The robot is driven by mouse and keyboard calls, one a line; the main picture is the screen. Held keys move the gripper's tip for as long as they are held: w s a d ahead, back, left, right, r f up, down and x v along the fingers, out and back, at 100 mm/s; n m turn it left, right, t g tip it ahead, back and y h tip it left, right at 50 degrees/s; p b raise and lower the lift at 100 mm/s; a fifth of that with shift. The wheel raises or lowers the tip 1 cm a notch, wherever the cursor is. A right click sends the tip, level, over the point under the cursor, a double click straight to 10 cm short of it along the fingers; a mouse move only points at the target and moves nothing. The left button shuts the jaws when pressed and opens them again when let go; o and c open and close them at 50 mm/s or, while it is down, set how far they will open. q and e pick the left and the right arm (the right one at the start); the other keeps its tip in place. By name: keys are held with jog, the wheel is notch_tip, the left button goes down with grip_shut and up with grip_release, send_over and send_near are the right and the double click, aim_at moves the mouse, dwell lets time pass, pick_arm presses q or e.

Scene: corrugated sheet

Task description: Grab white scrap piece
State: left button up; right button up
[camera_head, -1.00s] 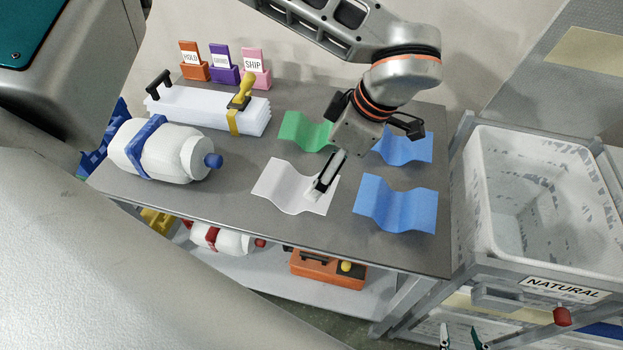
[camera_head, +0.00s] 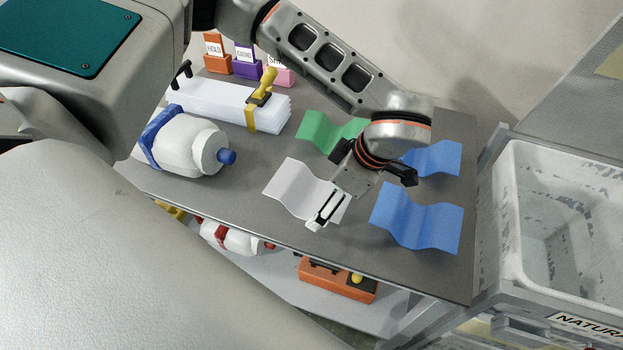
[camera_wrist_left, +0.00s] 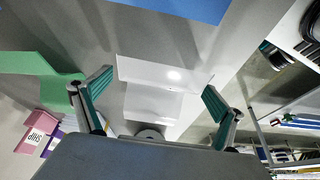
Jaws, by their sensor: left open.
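The white scrap piece (camera_head: 293,185) is a wavy corrugated sheet lying on the grey table near its front edge. My left gripper (camera_head: 322,213) is over the right part of this sheet in the head view and hides some of it. In the left wrist view my left gripper (camera_wrist_left: 158,82) has its two teal-padded fingers spread wide. The white piece (camera_wrist_left: 152,98) shows between and beyond them, with nothing held. Whether a finger touches the sheet cannot be told. My right gripper is not in view.
A green sheet (camera_head: 325,131) and blue sheets (camera_head: 420,220) (camera_head: 440,158) lie close by. A white bottle (camera_head: 185,145) and clamped white stack (camera_head: 215,103) are at left. A white bin (camera_head: 510,200) stands at right. Bare table (camera_head: 250,165) lies between bottle and white sheet.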

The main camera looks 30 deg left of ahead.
pick_arm(q)
jog(key=shift+r, duration=0.1)
jog(key=c, duration=1.2)
